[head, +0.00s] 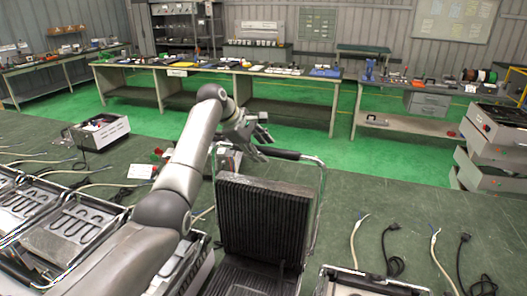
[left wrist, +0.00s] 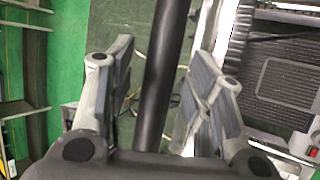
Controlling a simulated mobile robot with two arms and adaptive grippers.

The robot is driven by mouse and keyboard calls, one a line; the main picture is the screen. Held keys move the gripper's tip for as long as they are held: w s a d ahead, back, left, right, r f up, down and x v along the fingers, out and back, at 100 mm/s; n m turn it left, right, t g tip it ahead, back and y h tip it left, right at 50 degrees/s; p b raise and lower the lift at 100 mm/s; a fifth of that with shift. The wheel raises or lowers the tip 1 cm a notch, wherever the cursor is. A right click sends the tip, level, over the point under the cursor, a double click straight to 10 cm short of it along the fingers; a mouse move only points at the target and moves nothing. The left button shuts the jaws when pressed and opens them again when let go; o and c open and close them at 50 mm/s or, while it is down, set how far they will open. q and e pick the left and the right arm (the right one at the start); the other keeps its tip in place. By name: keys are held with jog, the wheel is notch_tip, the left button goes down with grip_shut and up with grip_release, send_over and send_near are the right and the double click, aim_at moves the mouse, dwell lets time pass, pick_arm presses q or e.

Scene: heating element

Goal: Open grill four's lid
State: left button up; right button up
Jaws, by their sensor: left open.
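A contact grill stands on the green bench in the middle of the head view. Its lid (head: 266,222) stands raised, about upright, with the dark ribbed inner plate facing me. The lid's black handle bar (head: 279,154) is at the top on a bent metal frame. My left gripper (head: 262,138) is at the left end of this bar. In the left wrist view the black bar (left wrist: 163,75) runs between the two spread fingers of the left gripper (left wrist: 164,95), with gaps beside it. The left gripper is open. My right gripper is out of view.
Open grill bases with heating coils (head: 68,232) lie at the left. Loose cables (head: 393,250) lie on the right of the bench. A small box-like unit (head: 100,131) stands at the back left. Grey units (head: 492,150) are stacked at the right.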

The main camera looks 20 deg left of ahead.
pick_arm(q)
jog(key=v, duration=1)
